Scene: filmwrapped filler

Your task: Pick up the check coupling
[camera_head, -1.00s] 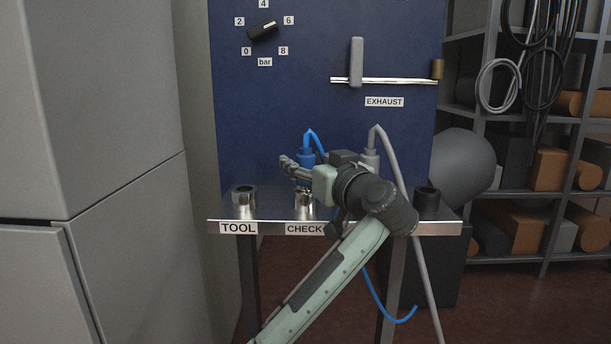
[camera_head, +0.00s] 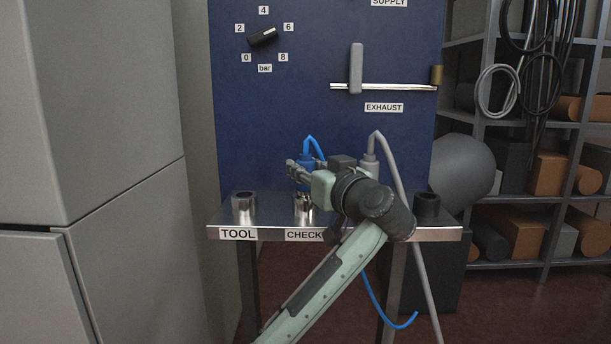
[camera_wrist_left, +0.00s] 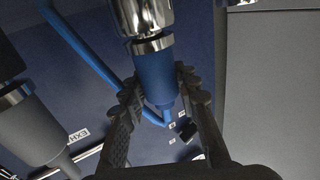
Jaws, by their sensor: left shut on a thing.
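The check coupling is a blue cylinder with a metal collar and a blue hose. In the head view the blue coupling (camera_head: 306,160) stands upright above the chrome holder (camera_head: 303,212) behind the CHECK label. My left gripper (camera_head: 301,172) reaches it from the right, with its fingers around the blue body. In the left wrist view the gripper (camera_wrist_left: 165,100) is shut on the coupling (camera_wrist_left: 151,75), one finger on each side. Whether the coupling still sits in the holder is unclear. My right gripper is not in view.
A grey coupling with a grey hose (camera_head: 369,163) stands close behind my left wrist. A blue panel (camera_head: 290,100) rises behind the metal shelf (camera_head: 272,222).

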